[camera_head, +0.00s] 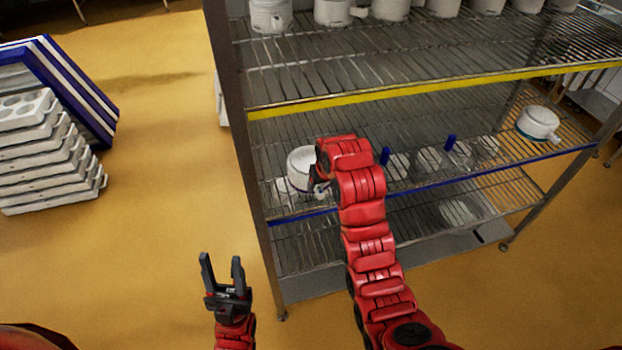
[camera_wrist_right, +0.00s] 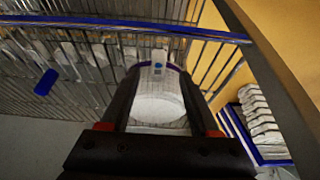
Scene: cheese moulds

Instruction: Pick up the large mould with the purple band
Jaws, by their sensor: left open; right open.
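A white mould (camera_head: 298,166) stands on the middle shelf at its left end, partly hidden behind my right gripper (camera_head: 318,180). In the right wrist view the white mould (camera_wrist_right: 158,108) shows between the two open fingers of my right gripper (camera_wrist_right: 157,78), with a thin purple band along its rim and a small blue mark on a tab. I cannot tell whether the fingers touch it. My left gripper (camera_head: 222,268) is open and empty, low over the floor in front of the rack.
Another white mould (camera_head: 538,121) sits at the right end of the same shelf. Several moulds stand on the top shelf (camera_head: 340,70). Blue pegs (camera_head: 385,156) rise from the middle shelf. Stacked white trays (camera_head: 50,160) stand at left; the yellow floor (camera_head: 160,210) between is clear.

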